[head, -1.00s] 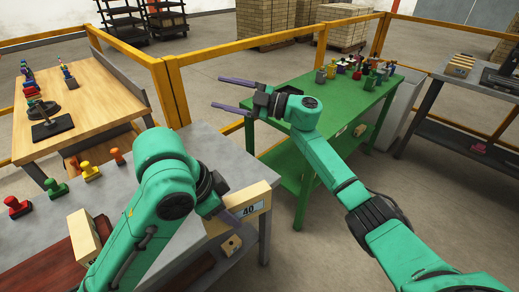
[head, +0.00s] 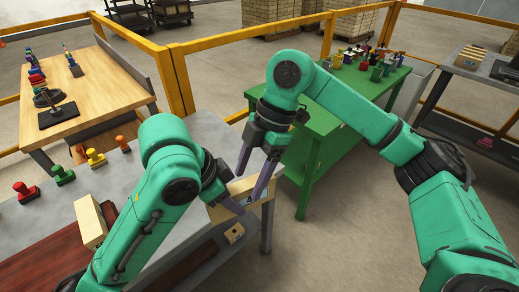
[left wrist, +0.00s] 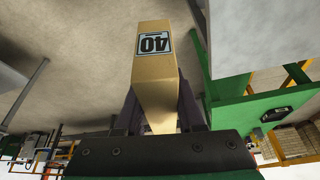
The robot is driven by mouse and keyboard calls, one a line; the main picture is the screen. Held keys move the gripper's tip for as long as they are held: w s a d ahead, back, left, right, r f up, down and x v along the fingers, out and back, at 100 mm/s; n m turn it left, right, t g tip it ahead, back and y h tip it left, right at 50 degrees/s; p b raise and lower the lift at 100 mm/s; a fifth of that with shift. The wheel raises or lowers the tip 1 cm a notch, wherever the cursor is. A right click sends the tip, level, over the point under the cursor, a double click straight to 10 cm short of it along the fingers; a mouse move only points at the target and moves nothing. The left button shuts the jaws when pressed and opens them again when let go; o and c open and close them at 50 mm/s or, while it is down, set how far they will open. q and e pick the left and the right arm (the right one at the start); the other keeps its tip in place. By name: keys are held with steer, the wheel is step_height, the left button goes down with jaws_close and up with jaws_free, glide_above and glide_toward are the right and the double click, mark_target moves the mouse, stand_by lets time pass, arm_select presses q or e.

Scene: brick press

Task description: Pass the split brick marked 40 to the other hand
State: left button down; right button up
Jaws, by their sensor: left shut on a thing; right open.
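The split brick marked 40 (head: 265,187) is a tan block with a dark-framed label. My left gripper (head: 222,196) is shut on it and holds it level at the grey table's right end. In the left wrist view the brick (left wrist: 153,75) sticks out from between the left fingers, label showing. My right gripper (head: 251,186) is open and points down at the brick.
Coloured stamps, including a red one (head: 26,193), line the far left. A green table (head: 325,121) stands behind, with a yellow rail (head: 215,42) beyond.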

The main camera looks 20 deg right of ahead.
mark_target(241, 197)
steer(key=x, duration=0.3)
steer(key=shift+a+f, duration=0.15)
steer(key=shift+f, duration=0.05)
jaws_close()
arm_select(q)
steer(key=shift+c, duration=2.2)
jaws_free()
